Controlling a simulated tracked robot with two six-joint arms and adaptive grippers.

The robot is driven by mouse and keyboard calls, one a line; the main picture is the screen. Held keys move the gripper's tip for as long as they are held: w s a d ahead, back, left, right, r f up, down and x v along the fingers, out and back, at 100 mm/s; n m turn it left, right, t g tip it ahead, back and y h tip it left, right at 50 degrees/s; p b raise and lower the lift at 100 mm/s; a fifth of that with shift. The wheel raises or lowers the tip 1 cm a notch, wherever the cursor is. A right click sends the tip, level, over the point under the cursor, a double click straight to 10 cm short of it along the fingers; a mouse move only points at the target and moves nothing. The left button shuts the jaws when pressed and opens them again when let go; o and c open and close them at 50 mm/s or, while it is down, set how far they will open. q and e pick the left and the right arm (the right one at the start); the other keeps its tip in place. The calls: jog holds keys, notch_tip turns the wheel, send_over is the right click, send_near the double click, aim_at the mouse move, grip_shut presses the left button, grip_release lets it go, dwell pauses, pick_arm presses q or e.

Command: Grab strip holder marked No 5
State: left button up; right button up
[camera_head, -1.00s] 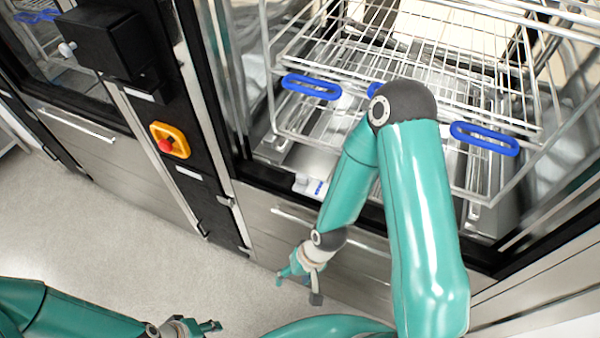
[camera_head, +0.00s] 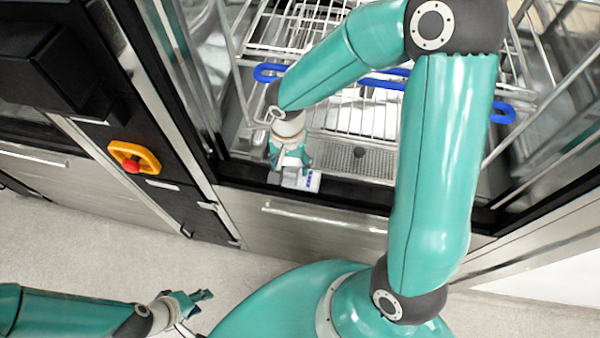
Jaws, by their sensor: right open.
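A small white holder with blue marking (camera_head: 313,181) sits at the front sill of the open washer. Its number is too small to read. My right gripper (camera_head: 290,172) is open, pointing down at the holder's left part and hiding some of it. I cannot tell whether the fingers touch it. My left gripper (camera_head: 196,301) is over the floor at the bottom left, far from the holder. Its finger opening is unclear.
A wire rack with blue handles (camera_head: 500,112) fills the washer chamber above and behind the holder. The washer's door frame post (camera_head: 185,100) stands left of the opening. A red emergency button on a yellow plate (camera_head: 131,164) is further left. The floor (camera_head: 60,245) is clear.

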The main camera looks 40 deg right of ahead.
aim_at(290, 170)
jog(key=shift+f, duration=1.5)
grip_shut()
jog(key=shift+w, duration=0.1)
